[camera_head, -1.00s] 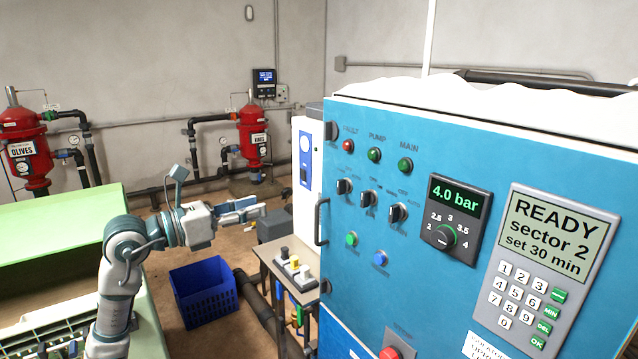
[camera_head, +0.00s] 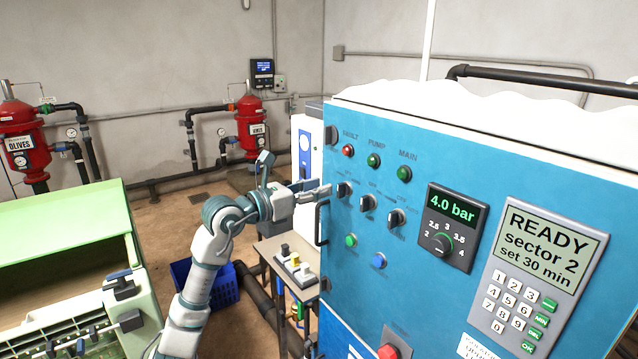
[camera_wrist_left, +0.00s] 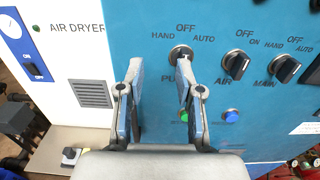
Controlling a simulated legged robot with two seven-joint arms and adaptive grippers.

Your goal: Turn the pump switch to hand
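The pump switch is the leftmost of three black rotary switches on the blue cabinet; it shows in the head view (camera_head: 343,189). In the wrist view the pump switch (camera_wrist_left: 180,51) has HAND at its left, OFF above and AUTO at its right. A finger partly covers it there, so its setting is hard to read. My left gripper (camera_head: 318,191) is close to the cabinet face, just left of the pump switch. In the wrist view the left gripper (camera_wrist_left: 159,68) is open with nothing between its fingers; its right finger overlaps the switch. My right gripper is out of view.
The air switch (camera_wrist_left: 236,65) and main switch (camera_wrist_left: 285,68) sit to the right. Green (camera_head: 351,240) and blue (camera_head: 379,261) buttons are below. A black door handle (camera_head: 319,222) stands out at the cabinet's left edge, beside the white air dryer (camera_wrist_left: 75,55).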

